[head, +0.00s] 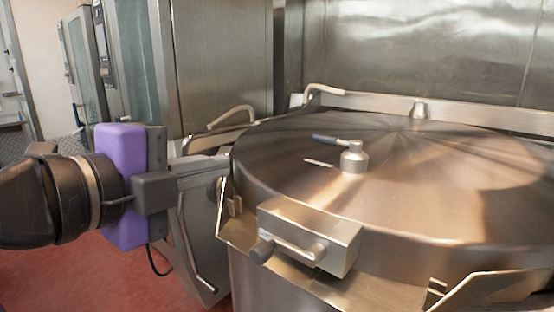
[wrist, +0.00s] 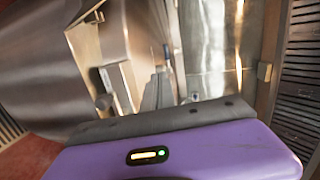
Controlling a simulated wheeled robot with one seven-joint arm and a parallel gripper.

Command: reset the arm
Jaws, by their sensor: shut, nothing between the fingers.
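My gripper (head: 150,192) is at the left in the head view, with a purple body and dark grey parts, pointing right towards the kettle's left side. In the wrist view its narrow grey fingers (wrist: 160,88) are together and hold nothing. The large steel kettle (head: 430,190) fills the right of the head view with its round lid down. A metal box with a bar handle (head: 308,238) sits on its front rim. My gripper appears apart from the kettle, though the exact gap cannot be told.
A small knob with a blue lever (head: 350,155) stands on the lid. A curved handle (head: 232,116) and a steel housing (head: 198,215) are beside the kettle's left side. Steel cabinets (head: 205,65) stand behind. Red floor (head: 90,285) is clear at the lower left.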

